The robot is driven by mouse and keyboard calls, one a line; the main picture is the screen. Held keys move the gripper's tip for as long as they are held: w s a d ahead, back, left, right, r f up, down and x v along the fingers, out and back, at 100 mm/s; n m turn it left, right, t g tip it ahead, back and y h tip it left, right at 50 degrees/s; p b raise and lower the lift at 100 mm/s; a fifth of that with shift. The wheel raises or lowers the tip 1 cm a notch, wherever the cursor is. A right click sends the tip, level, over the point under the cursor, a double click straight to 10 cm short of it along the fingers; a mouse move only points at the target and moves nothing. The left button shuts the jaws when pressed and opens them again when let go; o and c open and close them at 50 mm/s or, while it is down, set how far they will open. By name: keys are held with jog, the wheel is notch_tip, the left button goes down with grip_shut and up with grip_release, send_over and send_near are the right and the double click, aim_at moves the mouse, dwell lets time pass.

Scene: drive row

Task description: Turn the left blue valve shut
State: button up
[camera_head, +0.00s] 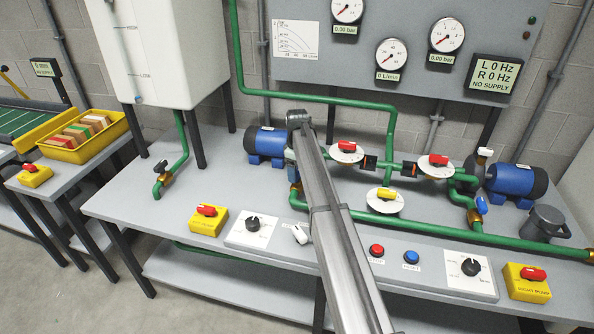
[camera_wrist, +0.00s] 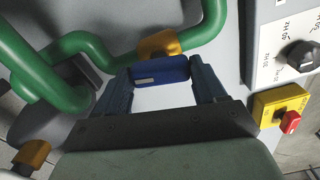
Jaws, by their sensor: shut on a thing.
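The left blue valve's handle (camera_wrist: 160,70) shows in the wrist view, a short blue bar beside a brass fitting (camera_wrist: 158,43) on green pipe. My gripper (camera_wrist: 166,78) is shut on this handle, with one dark finger at each end of it. The right blue valve (camera_head: 481,205) stands on the green pipe at the right, apart from my arm. How far the left handle is turned against its pipe is hard to tell.
Green pipes (camera_wrist: 45,75) run close beside my gripper. A dial panel (camera_head: 252,230) and a yellow switch box (camera_head: 207,219) sit on the bench front, left of my arm. Blue pumps (camera_head: 266,143) stand behind. Three handles on white discs (camera_head: 385,201) are right of my arm.

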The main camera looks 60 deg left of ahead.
jog(key=m, duration=0.4)
jog(key=shift+m, duration=0.3)
jog(key=m, duration=0.3)
jog(key=shift+m, duration=0.4)
jog(key=m, duration=0.3)
jog(key=shift+m, duration=2.1)
jog(key=o, duration=1)
jog(key=shift+o, duration=0.2)
jog(key=shift+r, duration=0.15)
notch_tip(320, 180, up, 14)
jog(key=shift+f, duration=0.2)
